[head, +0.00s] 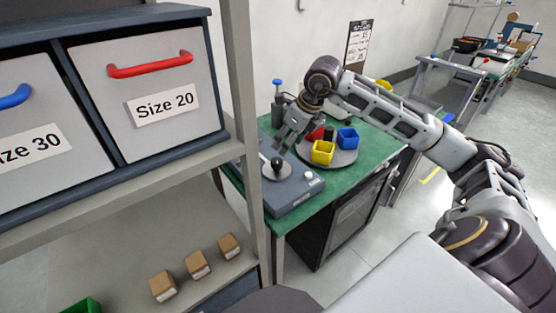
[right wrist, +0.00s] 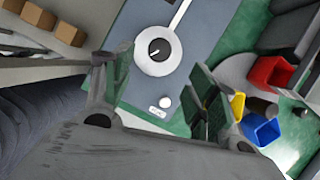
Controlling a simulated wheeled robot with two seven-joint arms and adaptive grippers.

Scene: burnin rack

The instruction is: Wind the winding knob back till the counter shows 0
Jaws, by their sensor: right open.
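A grey winding unit (head: 292,192) stands on the green bench top. On it is a pale round disc (head: 269,173) with a dark ball-shaped knob (head: 277,164); in the right wrist view the disc (right wrist: 150,66) carries a dark mark at its middle. A small white knob (head: 310,176) sits near the unit's right edge, and shows in the right wrist view (right wrist: 165,102) beside a small white label or readout (right wrist: 158,111), too small to read. My right gripper (head: 285,140) is open and empty above the unit, its fingers (right wrist: 161,88) apart. My left gripper is out of view.
A round grey tray (head: 342,157) right of the unit holds yellow (head: 322,152), blue (head: 347,138) and red (head: 315,133) bins. A shelf rack with drawers (head: 150,95) and small cardboard boxes (head: 198,265) stands at left, its upright close to the unit.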

